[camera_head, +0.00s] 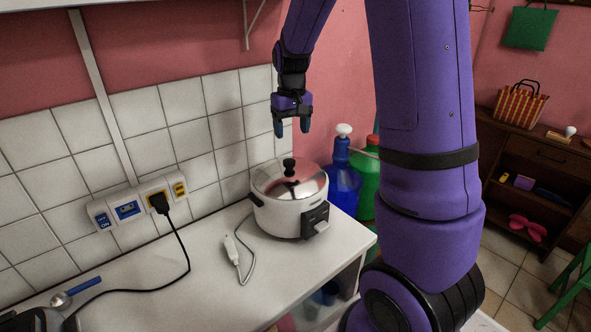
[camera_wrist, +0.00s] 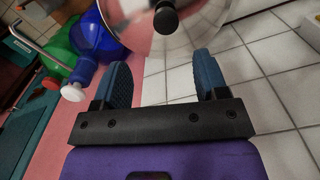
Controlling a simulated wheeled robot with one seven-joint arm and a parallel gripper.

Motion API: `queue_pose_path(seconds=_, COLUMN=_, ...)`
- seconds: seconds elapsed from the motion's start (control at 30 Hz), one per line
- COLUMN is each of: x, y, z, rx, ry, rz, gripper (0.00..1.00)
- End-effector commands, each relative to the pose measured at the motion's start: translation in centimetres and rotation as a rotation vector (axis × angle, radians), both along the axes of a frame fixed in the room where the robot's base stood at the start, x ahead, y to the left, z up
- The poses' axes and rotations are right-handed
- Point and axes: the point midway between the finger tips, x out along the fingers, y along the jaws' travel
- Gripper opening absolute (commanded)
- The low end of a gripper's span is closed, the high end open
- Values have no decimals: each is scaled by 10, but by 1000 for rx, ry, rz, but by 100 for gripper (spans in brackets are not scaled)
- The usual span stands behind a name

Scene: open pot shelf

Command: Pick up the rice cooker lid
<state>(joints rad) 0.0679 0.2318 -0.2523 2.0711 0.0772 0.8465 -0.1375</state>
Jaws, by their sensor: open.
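The rice cooker lid (camera_head: 290,178) is a shiny metal dome with a black knob (camera_head: 289,166). It sits on the white rice cooker (camera_head: 289,214), near the right end of the white counter. My gripper (camera_head: 292,130) is open and empty, pointing down above the lid and apart from it. In the wrist view, my gripper (camera_wrist: 166,75) shows two blue fingers spread apart. The lid (camera_wrist: 130,18) and its black knob (camera_wrist: 166,18) are at the top of that view, beyond the fingertips. The knob lies roughly in line with the gap between the fingers.
Blue (camera_head: 342,180) and green (camera_head: 368,178) bottles stand close behind the cooker at right. A power strip (camera_head: 127,209) is on the tiled wall with a black cord. A white plug (camera_head: 231,250) on a cable lies on the counter (camera_head: 200,285).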

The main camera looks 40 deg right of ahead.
Motion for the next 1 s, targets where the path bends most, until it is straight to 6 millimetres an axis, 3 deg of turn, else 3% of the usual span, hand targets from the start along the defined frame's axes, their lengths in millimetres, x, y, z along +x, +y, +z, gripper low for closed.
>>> queue_pose_path(seconds=0.3, x=0, y=1, z=-44, rx=1, ry=3, rz=0, gripper=67)
queue_pose_path(seconds=0.57, x=0, y=3, z=-61, rx=0, ry=4, rz=0, gripper=67)
queue_pose_path(seconds=0.83, x=1, y=8, z=-97, rx=0, ry=4, rz=-1, gripper=67)
queue_pose_path(seconds=1.0, x=1, y=8, z=-104, rx=0, ry=1, rz=0, gripper=67)
